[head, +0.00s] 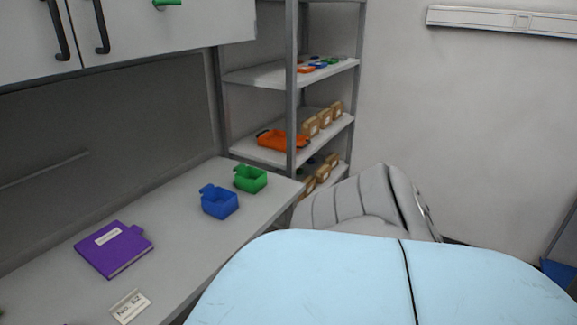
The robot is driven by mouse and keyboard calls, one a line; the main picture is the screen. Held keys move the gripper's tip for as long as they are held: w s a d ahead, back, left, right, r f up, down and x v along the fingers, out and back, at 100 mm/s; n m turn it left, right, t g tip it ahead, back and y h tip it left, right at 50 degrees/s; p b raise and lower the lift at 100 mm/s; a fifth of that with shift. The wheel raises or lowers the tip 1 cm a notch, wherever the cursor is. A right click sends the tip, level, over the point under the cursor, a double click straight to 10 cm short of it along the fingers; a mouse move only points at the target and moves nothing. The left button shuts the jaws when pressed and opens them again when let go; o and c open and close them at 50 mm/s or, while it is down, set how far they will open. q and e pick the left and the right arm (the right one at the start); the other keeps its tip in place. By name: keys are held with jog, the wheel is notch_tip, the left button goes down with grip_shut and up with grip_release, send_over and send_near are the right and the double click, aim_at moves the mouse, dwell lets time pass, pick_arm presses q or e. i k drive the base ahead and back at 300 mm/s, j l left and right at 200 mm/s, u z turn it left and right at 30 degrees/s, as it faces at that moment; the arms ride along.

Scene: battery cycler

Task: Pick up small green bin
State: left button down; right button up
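The small green bin (251,179) sits upright on the grey worktop near its far right end, close to the shelf rack. It looks open at the top, with a small tab at its upper left. A blue bin (219,202) of similar shape stands just in front of it, to the lower left. Neither of my grippers shows in the head view, so nothing can be seen of what they hold.
Cabinets (150,25) hang above. A shelf rack (291,90) holds an orange tray (283,141) and brown boxes. A grey padded seat-like object (360,203) stands right of the worktop.

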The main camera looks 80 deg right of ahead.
aim_at(244, 176)
jog(key=z, duration=2.25)
jog(key=u, duration=2.85)
jog(key=z, duration=2.75)
jog(key=u, duration=0.15)
